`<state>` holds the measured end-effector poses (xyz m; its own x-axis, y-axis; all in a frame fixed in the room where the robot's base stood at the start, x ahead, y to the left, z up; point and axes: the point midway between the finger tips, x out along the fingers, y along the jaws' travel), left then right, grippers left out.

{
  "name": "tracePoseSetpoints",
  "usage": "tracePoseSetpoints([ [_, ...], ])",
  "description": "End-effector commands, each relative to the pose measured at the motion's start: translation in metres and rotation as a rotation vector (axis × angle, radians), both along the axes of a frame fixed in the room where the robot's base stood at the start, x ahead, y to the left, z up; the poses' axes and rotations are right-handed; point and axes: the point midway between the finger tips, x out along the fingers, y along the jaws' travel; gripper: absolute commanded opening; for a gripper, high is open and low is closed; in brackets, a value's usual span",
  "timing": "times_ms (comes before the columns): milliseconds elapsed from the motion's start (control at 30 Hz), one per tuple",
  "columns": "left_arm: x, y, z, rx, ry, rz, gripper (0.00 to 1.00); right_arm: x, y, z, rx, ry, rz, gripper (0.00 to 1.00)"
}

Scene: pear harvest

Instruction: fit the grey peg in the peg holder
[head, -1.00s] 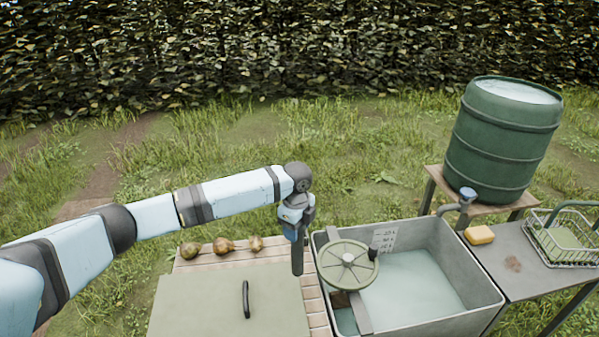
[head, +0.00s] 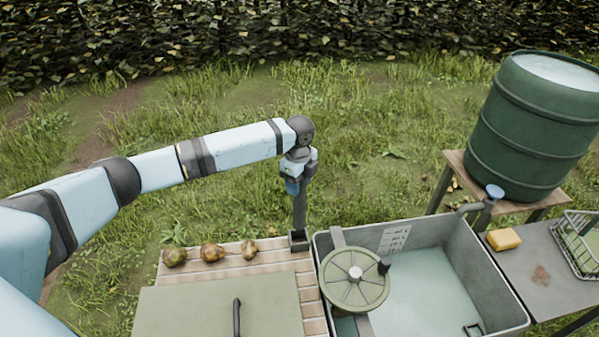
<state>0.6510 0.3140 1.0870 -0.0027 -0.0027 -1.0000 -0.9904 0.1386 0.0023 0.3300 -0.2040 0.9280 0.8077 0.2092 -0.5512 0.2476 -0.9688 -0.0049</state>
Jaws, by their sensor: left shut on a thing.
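My left gripper (head: 297,187) is shut on the upper end of the grey peg (head: 300,210), which hangs upright below it. The peg holder (head: 299,241) is a small dark square block at the back right corner of the slatted wooden table, beside the basin. The peg's lower end meets the top of the holder in the head view. I cannot tell how far it is inside the opening, or whether it is only above it. My right gripper is out of view.
Three pears (head: 212,252) lie on the slatted table (head: 279,262), left of the holder. A green lid with a handle (head: 210,307) covers its front. A grey basin (head: 455,235) with a round wheel (head: 354,280) stands to the right. A green barrel (head: 533,125) is beyond.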

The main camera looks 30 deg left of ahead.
Motion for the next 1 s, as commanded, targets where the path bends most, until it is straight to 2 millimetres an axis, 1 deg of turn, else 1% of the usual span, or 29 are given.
tracePoseSetpoints([
  [167,0.000,0.000,-0.005,0.000,-0.001,0.000,0.00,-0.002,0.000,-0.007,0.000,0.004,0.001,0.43],
  [367,0.000,0.000,-0.018,0.000,-0.001,0.000,0.00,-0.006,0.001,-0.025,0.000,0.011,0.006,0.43],
  [567,0.000,0.000,-0.033,0.000,-0.002,0.000,0.00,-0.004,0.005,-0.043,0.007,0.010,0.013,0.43],
  [600,0.000,0.000,-0.035,0.000,-0.002,0.000,0.00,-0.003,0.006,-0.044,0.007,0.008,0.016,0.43],
  [633,0.000,0.000,-0.034,-0.001,0.000,0.000,0.00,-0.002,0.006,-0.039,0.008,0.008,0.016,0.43],
  [800,0.000,0.000,-0.045,0.000,0.000,0.000,0.00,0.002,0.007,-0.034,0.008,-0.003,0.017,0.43],
  [1000,0.000,0.000,-0.047,0.000,-0.001,0.000,0.00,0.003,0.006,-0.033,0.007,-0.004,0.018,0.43],
])
